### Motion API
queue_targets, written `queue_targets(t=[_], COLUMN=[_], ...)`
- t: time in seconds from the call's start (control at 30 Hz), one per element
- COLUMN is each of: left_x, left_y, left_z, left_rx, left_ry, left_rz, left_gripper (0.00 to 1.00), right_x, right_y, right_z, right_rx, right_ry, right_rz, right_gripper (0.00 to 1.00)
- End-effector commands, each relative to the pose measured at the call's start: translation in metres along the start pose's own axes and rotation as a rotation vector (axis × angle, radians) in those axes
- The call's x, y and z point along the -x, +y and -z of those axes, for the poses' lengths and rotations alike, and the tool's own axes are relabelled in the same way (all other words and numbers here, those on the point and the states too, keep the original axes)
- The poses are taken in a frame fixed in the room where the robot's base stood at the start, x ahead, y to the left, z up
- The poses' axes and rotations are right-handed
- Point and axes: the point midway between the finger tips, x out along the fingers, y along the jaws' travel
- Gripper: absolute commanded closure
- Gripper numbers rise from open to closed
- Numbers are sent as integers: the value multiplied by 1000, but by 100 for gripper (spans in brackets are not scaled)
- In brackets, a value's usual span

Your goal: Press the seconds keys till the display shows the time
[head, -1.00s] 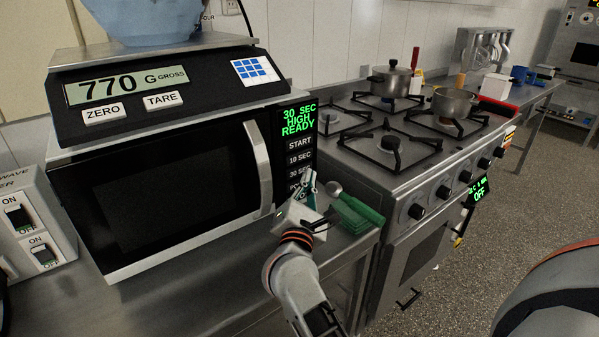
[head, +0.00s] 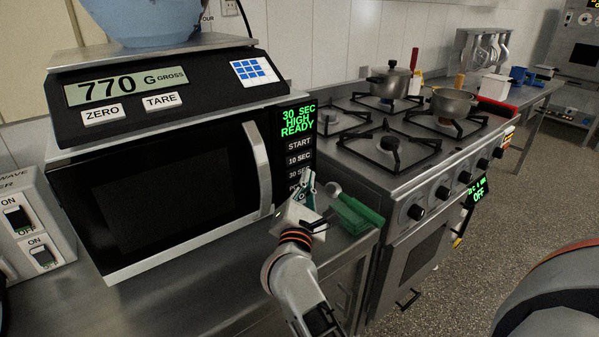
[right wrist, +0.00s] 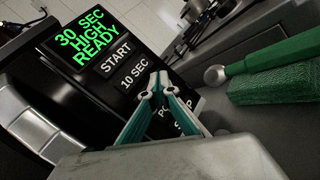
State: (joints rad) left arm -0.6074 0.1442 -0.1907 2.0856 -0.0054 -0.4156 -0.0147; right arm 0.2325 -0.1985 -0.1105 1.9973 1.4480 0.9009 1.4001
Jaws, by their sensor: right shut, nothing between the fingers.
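The microwave (head: 160,190) stands on a steel counter with its door shut. Its green display (head: 298,120) reads "30 SEC HIGH READY", and it also shows in the right wrist view (right wrist: 88,38). Below it are the START key (head: 299,145), the 10 SEC key (head: 299,159) and the 30 SEC key (head: 298,173). In the wrist view the 10 SEC key (right wrist: 134,72) is in sight, while the 30 SEC key is hidden behind my fingers. My right gripper (head: 308,176) is shut and empty, its tips close by the keypad's 30 SEC row; contact cannot be told. My left gripper is not in view.
A scale (head: 155,85) reading 770 G with a blue bowl (head: 145,22) sits on the microwave. A green-handled tool and a green block (head: 350,216) lie on the counter right of my gripper. A stove (head: 400,175) with pots stands further right.

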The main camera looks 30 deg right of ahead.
Motion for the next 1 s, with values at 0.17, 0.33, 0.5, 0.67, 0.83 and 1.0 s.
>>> queue_targets(t=[0.17, 0.33, 0.5, 0.67, 0.83, 1.0], left_x=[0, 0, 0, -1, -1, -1], left_y=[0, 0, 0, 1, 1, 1], left_z=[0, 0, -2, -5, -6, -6], left_rx=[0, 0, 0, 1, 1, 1], left_ry=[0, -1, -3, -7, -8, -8], left_rz=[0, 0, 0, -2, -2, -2], left_gripper=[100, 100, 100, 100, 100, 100], right_x=[0, 0, -1, -5, -6, -6], right_y=[0, 0, 1, 4, 4, 4], right_z=[0, 0, 2, 4, 5, 4], right_rx=[0, 0, 0, 0, 0, 0], right_ry=[0, 0, 0, 0, 0, 0], right_rz=[0, 0, 0, 0, 0, 0], right_gripper=[100, 100, 100, 100, 100, 100])
